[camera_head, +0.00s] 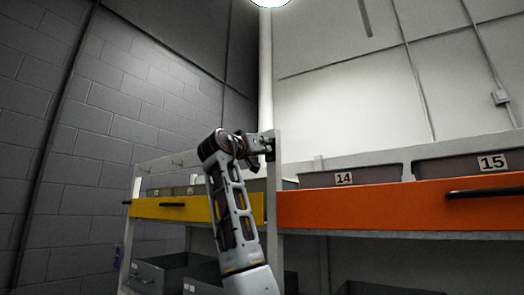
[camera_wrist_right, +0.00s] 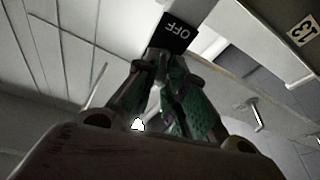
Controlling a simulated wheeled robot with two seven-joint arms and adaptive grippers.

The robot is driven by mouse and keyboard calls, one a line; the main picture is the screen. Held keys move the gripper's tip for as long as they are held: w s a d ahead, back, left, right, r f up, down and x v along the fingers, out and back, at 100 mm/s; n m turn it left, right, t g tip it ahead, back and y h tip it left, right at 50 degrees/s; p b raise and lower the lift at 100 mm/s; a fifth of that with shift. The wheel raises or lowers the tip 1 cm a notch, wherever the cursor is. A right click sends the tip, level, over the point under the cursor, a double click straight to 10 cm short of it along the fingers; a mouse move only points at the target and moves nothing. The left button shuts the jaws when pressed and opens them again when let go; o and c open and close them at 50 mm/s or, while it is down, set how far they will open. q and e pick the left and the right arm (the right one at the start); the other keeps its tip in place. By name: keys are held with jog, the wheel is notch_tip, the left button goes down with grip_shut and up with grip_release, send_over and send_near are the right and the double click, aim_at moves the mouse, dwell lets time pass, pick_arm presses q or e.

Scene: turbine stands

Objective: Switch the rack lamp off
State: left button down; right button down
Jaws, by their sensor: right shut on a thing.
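The rack lamp (camera_head: 270,2) glows bright white at the top edge of the head view, above a pale vertical pole. My right gripper (camera_head: 262,144) is raised at the rack's upright post (camera_head: 273,185). In the wrist view its two green-padded fingers (camera_wrist_right: 165,62) are closed together at the lower end of a black switch piece (camera_wrist_right: 174,34) marked "OFF". The fingers hide the end of that piece. How far the switch is turned or pulled cannot be told. My left gripper is not in view.
The rack has a yellow drawer front (camera_head: 225,207) on the left and an orange one (camera_head: 400,204) on the right. Grey bins numbered 14 (camera_head: 318,181) and 15 (camera_head: 440,168) stand above. A hook (camera_wrist_right: 254,112) hangs beside the fingers. Dark bins sit below.

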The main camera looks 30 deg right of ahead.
jog(key=shift+w+d+f+n+t+h+b, duration=0.1)
jog(key=shift+f+n+t+h+b, duration=0.1)
jog(key=shift+f+t+h+b, duration=0.55)
jog(key=shift+d+f+n+t+h+b, duration=0.1)
jog(key=shift+f+n+t+h+b, duration=0.25)
jog(key=shift+h, duration=0.55)
jog(key=shift+w+d+f+n+t+h+b, duration=0.1)
jog(key=shift+f+t+h+b, duration=0.3)
jog(key=shift+t+h+b, duration=0.35)
jog(key=shift+t, duration=0.25)
jog(key=c, duration=1.5)
grip_release()
